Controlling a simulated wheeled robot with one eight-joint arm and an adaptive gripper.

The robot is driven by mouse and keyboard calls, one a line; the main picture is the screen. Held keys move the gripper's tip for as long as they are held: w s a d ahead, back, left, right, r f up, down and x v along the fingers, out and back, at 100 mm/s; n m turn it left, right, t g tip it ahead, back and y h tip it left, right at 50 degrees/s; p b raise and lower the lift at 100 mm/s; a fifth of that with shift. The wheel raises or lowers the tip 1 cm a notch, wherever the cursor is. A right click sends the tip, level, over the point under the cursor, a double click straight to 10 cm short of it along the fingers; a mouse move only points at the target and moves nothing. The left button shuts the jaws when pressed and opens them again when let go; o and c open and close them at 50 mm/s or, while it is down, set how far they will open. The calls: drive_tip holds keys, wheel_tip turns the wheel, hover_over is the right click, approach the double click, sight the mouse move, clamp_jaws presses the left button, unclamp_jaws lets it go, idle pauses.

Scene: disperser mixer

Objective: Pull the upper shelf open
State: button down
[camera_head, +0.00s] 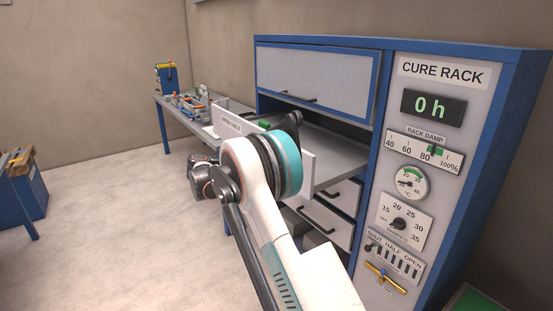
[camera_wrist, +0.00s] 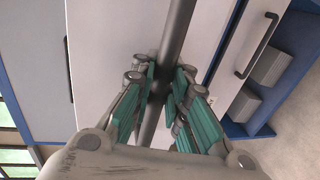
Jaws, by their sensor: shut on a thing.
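The upper shelf (camera_head: 342,152) is a grey tray standing out from the blue-framed cure rack, below a closed flip-up door. Its white front panel (camera_head: 308,170) carries a label, and my arm covers much of it in the head view. In the wrist view, the long dark grey handle bar (camera_wrist: 178,28) runs across the white panel. My gripper (camera_wrist: 162,80) has its teal-padded fingers on both sides of this bar and is shut on it. In the head view the fingers are hidden behind my arm.
The closed upper door (camera_head: 318,80) has a dark handle. Lower drawers (camera_head: 322,222) with dark handles sit below the shelf. The control panel (camera_head: 408,200) shows 0 h. A workbench (camera_head: 200,108) with tools stands behind left, a blue bin (camera_head: 25,190) at far left. The floor between is clear.

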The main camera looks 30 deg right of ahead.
drive_tip(key=shift+f+v, duration=0.15)
drive_tip(key=shift+v, duration=0.6)
drive_tip(key=shift+f+v, duration=0.15)
drive_tip(key=shift+v, duration=0.55)
drive_tip(key=shift+a, duration=0.1)
drive_tip(key=c, duration=1.6)
unclamp_jaws()
drive_tip(key=shift+o, duration=0.2)
drive_tip(key=v, duration=1.2)
drive_tip(key=shift+s, duration=0.1)
